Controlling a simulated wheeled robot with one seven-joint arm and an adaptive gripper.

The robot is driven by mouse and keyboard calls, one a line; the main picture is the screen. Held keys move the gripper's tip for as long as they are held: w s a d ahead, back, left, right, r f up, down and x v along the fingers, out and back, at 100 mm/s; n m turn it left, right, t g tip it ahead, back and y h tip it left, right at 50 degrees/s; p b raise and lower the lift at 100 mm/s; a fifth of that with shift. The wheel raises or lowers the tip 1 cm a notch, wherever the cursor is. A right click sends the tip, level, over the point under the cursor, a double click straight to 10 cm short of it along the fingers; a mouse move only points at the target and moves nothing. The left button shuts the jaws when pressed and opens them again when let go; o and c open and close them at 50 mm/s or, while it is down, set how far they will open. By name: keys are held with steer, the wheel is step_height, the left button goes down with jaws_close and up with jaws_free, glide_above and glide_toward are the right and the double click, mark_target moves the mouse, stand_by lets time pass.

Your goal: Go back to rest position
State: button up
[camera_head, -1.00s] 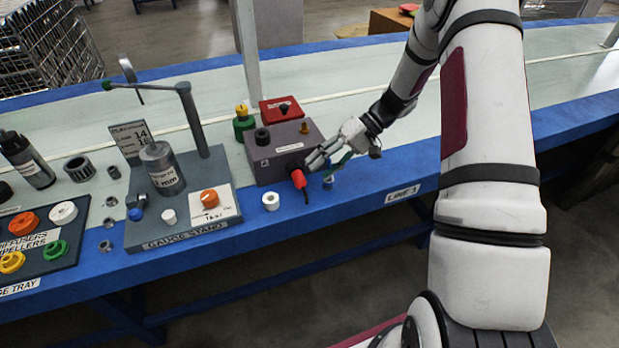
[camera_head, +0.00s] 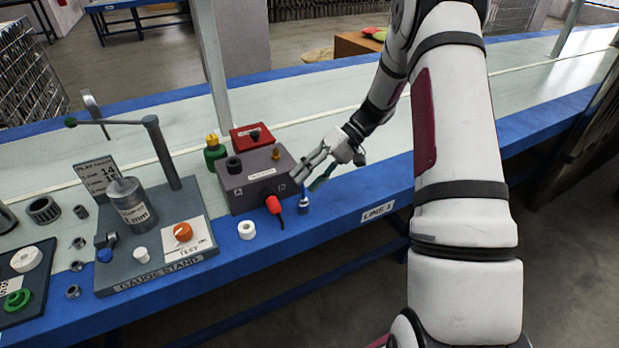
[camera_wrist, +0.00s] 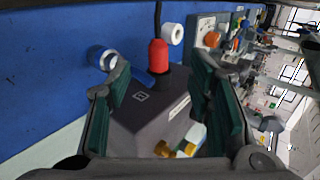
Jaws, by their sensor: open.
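My gripper (camera_head: 309,177) is open and empty in the head view. It is just right of the grey box (camera_head: 242,192), above the bench's front part. In the wrist view my gripper (camera_wrist: 165,105) shows its two green-padded fingers spread apart. The grey box (camera_wrist: 140,125) appears between and beyond them. A red plug (camera_head: 273,204) with a black cable sits at the box's front side; it also shows in the wrist view (camera_wrist: 158,56). Nothing is held between the fingers. My arm reaches in from the right side of the head view.
A small blue-and-metal piece (camera_head: 304,206) stands right of the red plug. A white ring (camera_head: 246,229) lies at the front. The gauge stand (camera_head: 160,268) with a grey cylinder (camera_head: 132,205) is at left. A green-and-yellow fitting (camera_head: 214,153) stands behind the box. The bench right of my gripper is clear.

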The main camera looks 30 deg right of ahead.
stand_by(0.4)
steer(key=s+a+r+g+h, duration=0.1)
steer(key=s+a+r+h, duration=0.25)
steer(key=s+r, duration=0.5)
steer(key=s+a+r+g+h, duration=0.1)
steer(key=s+a+r+h, duration=0.1)
steer(key=s+a+r, duration=0.6)
steer(key=s+d+r+t+h, duration=0.1)
steer(key=s+r+h, duration=0.1)
steer(key=s, duration=0.8)
steer(key=s+d+r+t+h, duration=0.2)
steer(key=s+h, duration=0.1)
steer(key=s, duration=0.7)
step_height(320, 180, up, 20)
steer(key=t+p, duration=0.3)
steer(key=p, duration=1.6)
steer(key=shift+w+a, duration=0.2)
steer(key=shift+w, duration=0.05)
steer(key=shift+r, duration=0.1)
